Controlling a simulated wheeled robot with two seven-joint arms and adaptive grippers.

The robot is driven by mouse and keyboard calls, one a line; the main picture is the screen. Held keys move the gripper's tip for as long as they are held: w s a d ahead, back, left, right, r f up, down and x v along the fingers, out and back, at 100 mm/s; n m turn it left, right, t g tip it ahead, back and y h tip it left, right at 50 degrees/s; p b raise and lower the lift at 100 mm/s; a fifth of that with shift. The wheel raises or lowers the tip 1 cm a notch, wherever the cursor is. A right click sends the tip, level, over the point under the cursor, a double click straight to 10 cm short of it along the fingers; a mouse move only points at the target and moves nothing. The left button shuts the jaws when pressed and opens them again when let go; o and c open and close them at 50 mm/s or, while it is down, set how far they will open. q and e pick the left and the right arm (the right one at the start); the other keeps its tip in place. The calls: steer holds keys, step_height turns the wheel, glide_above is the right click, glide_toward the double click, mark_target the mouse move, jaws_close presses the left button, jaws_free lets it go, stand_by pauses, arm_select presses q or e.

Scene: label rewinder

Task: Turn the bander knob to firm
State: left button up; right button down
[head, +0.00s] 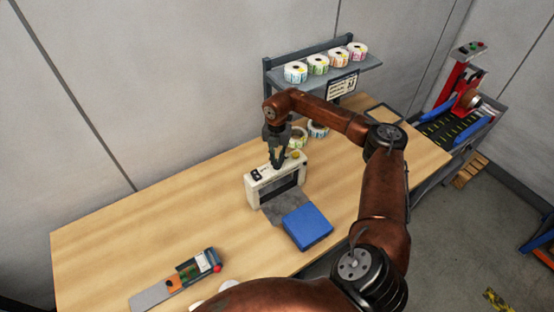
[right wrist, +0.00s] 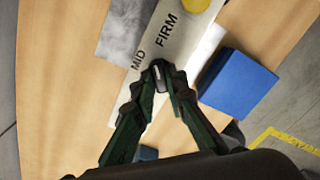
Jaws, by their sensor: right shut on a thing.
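The bander is a cream-white box with an opening in its front (head: 254,190), standing on the table. In the right wrist view its top panel (right wrist: 183,40) carries the printed words MID and FIRM and a yellow round part at the top edge. My right gripper (head: 278,164) reaches down onto the bander's top. In the right wrist view the right gripper (right wrist: 158,78) is shut on the small dark knob (right wrist: 158,72), which shows a pale line. The knob sits close to both words; I cannot tell exactly which its line points to. My left gripper is not in view.
A blue block (head: 307,227) lies in front of the bander on the wooden table (head: 150,225). A shelf (head: 285,86) with several label rolls stands behind. A handheld-looking device (head: 195,268) lies at the front left. The table's left part is clear.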

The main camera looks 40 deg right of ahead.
mark_target(277, 161)
steer(key=shift+r+m, duration=0.1)
steer(key=shift+m, duration=1)
steer(key=c, duration=1.9)
jaws_free()
steer(key=shift+c, duration=0.2)
steer(key=shift+r, duration=0.2)
step_height(277, 161, up, 12)
steer(key=shift+f, duration=0.2)
steer(key=shift+f, duration=0.1)
